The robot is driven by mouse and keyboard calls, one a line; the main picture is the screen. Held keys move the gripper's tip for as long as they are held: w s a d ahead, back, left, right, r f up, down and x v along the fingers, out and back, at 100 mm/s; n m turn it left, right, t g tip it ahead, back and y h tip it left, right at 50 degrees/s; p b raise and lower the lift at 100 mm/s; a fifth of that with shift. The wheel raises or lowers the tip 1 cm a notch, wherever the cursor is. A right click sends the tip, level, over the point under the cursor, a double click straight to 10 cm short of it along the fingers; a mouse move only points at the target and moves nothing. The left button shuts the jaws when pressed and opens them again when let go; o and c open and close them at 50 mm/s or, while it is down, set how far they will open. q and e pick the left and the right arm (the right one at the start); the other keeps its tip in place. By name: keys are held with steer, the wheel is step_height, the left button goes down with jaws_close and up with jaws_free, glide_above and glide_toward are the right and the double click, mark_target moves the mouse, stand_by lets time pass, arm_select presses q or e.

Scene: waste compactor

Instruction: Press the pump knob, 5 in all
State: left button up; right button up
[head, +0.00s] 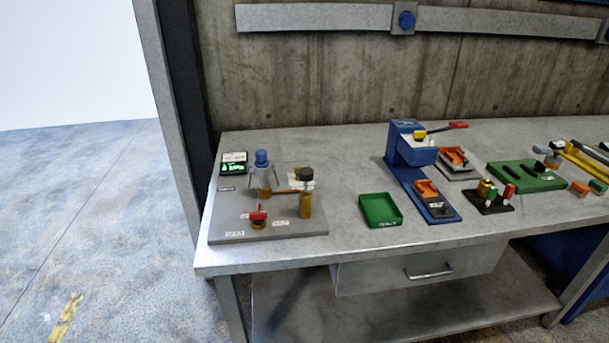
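A grey base plate (232,222) lies at the left end of the workbench. On it stand several fittings, and I cannot tell for sure which one is the pump knob. A black round knob (306,173) tops a brass cylinder (305,205) on the plate's right side. A blue cap (262,157) tops a grey and brass unit behind and to the left. A small red handle (258,215) sits on a brass base near the front. A small display with green characters (233,168) is at the back left. Neither of my grippers is in view.
The metal workbench (345,247) has a drawer below. To the right are a green tray (380,210), a blue press (408,160) with a red-tipped lever, a black block with coloured pegs (494,202) and a green board (527,176). Bare bench separates plate and tray.

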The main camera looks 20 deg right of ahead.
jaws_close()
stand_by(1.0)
